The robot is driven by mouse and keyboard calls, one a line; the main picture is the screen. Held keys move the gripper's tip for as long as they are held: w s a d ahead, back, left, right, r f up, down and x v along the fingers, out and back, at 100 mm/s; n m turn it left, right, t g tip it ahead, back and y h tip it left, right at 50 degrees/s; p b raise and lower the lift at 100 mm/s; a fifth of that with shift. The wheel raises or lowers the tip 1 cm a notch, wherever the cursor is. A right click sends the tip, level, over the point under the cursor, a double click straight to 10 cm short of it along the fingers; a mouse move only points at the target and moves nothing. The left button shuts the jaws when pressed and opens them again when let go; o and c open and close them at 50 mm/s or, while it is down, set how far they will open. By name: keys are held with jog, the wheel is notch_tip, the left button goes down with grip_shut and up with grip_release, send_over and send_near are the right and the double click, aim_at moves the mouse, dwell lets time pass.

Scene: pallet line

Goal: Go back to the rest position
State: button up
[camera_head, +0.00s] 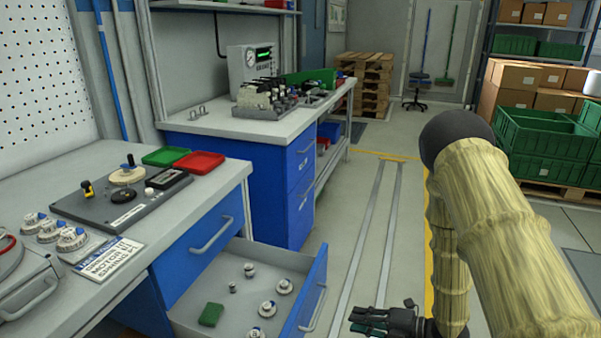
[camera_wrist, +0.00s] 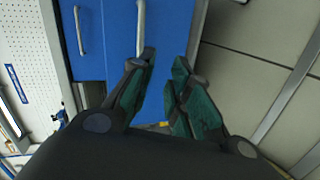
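My gripper (camera_head: 372,323) is at the bottom of the head view, over the floor to the right of the open drawer (camera_head: 225,295). In the wrist view the two green-padded fingers of my gripper (camera_wrist: 158,85) stand apart with nothing between them. Beyond them is a blue cabinet front (camera_wrist: 110,30) with pale handles. My arm, in a pale ribbed cover, comes in from the right of the head view.
The open drawer holds several small weights and a green block (camera_head: 211,314). The bench (camera_head: 60,310) carries a grey fixture plate (camera_head: 120,205), a green tray (camera_head: 166,156) and a red tray (camera_head: 199,162). Green crates (camera_head: 545,140) stand at the right. The floor aisle between is clear.

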jog(key=s+d+f+m+g+h, duration=0.3)
jog(key=s+f+m+h, duration=0.8)
jog(key=s+f+m, duration=0.85)
jog(key=s+d+r+m+g+h, duration=0.15)
jog(key=s+m+g, duration=0.25)
jog(key=s+m, duration=0.8)
notch_tip(320, 180, up, 18)
jog(key=s+n+p, duration=0.2)
jog(key=p, duration=1.6)
jog(key=shift+a+f, duration=0.2)
jog(key=shift+f, duration=0.05)
jog(key=shift+w+n+h, duration=0.1)
jog(key=shift+n+h, duration=0.15)
